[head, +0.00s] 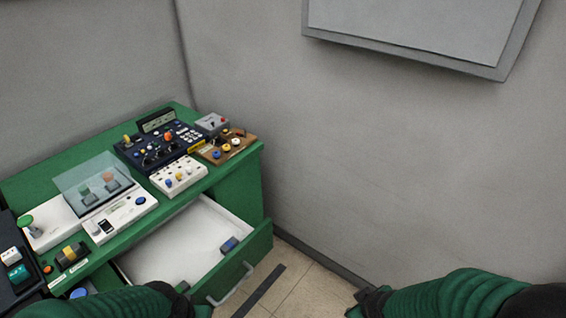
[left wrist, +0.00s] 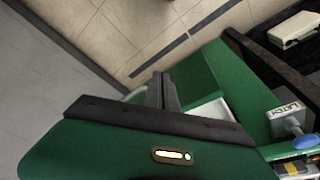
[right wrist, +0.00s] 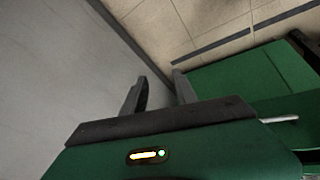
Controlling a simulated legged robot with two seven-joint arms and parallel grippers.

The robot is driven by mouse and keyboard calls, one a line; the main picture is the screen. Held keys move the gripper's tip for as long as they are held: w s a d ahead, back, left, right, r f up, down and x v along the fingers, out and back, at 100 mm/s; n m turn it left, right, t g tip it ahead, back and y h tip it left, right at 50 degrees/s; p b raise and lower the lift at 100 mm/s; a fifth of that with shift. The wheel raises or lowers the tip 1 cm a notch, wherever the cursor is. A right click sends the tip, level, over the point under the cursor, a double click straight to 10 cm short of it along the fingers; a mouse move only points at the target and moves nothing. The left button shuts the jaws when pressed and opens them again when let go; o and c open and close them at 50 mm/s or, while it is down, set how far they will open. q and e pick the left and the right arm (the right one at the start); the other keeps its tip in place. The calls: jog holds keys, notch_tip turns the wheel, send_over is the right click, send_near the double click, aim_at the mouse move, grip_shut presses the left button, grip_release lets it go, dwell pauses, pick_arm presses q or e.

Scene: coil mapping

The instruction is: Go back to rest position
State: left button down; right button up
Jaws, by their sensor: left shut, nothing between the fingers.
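My left arm enters the head view at the bottom left, in front of the open drawer (head: 165,250). In the left wrist view the fingers of my left gripper (left wrist: 163,90) are together with nothing between them. My right arm enters the head view at the bottom right, away from the desk. In the right wrist view the fingers of my right gripper (right wrist: 158,90) stand apart with an empty gap between them. The fingertips of both grippers are hard to make out in the head view.
A green desk (head: 228,187) stands at the left, carrying a dark control panel (head: 140,160), a white knob box (head: 178,178) and a white unit with a clear raised cover (head: 88,180). A small dark block (head: 229,245) lies in the drawer. Grey wall (head: 400,170) and floor beside the desk are clear.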

jog(key=s+r+m+g+p, duration=0.1)
jog(key=s+r+m+p, duration=0.1)
jog(key=r+p, duration=0.4)
jog(key=s+r+m+g+p, duration=0.1)
jog(key=s+r+m+p, duration=0.2)
jog(key=r+p, duration=0.3)
notch_tip(320, 180, up, 4)
jog(key=shift+s+d+m+p, duration=0.3)
jog(key=shift+m+p, duration=0.05)
jog(key=shift+m, duration=0.35)
